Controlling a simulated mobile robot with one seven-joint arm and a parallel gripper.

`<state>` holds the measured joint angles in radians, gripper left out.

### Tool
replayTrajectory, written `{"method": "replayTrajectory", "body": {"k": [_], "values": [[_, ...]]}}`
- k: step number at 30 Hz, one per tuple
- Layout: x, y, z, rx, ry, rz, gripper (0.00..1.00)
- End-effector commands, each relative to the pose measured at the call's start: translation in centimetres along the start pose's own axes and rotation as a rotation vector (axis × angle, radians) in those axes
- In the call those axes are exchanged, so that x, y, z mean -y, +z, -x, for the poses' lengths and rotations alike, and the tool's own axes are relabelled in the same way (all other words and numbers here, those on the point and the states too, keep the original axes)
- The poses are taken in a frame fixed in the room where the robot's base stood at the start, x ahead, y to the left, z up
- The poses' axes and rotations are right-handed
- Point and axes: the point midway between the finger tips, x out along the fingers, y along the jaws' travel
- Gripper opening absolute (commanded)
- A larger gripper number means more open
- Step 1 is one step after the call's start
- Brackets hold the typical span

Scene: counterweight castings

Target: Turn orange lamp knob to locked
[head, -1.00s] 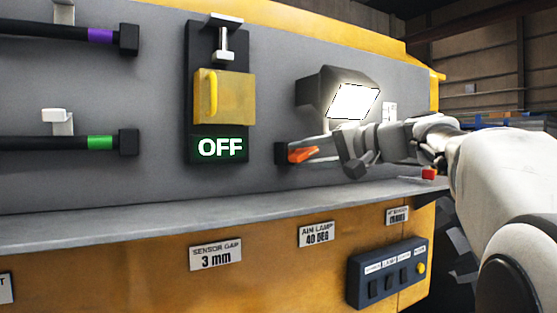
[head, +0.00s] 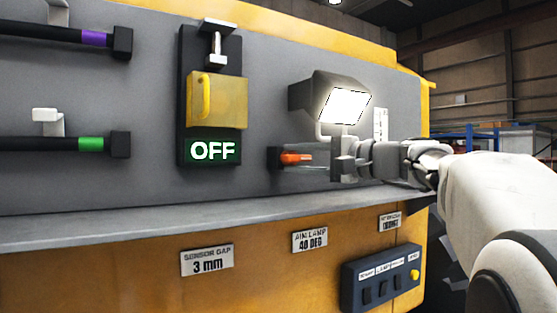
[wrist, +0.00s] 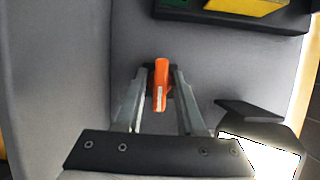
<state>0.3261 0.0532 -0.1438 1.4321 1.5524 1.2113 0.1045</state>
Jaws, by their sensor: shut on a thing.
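The orange lamp knob (head: 293,158) sticks out from a small black mount on the grey panel, below the lit lamp (head: 345,105). In the wrist view the knob (wrist: 161,84) stands between the two fingertips, its long side running along the fingers. My gripper (wrist: 160,98) is shut on the knob; in the head view my gripper (head: 300,160) reaches in from the right. The lamp also shows at the lower right of the wrist view (wrist: 262,160). Any lock marking by the knob cannot be made out.
A yellow-covered switch (head: 217,100) with an OFF sign (head: 212,151) is left of the knob. A grey ledge (head: 200,227) runs below. A blue button box (head: 382,275) is at the lower right. Bars with purple and green bands are at the left.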

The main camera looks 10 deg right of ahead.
Motion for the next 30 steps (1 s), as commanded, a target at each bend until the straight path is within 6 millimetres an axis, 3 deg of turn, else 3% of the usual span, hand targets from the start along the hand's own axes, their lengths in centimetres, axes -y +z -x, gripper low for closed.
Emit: {"method": "replayTrajectory", "body": {"k": [6, 7, 8, 20, 23, 30], "values": [[0.1, 0.0, 0.0, 0.0, -0.002, -0.001, 0.0], [0.1, 0.0, 0.0, 0.0, -0.002, -0.001, 0.42], [0.1, 0.0, 0.0, 0.0, -0.001, -0.001, 0.47], [0.0, 0.0, 1.0, -0.002, -0.001, 0.002, 0.47], [-0.1, -0.1, 2.6, -0.003, -0.001, 0.002, 0.47], [-0.1, -0.1, 8.4, -0.005, -0.001, 0.001, 0.47]]}}
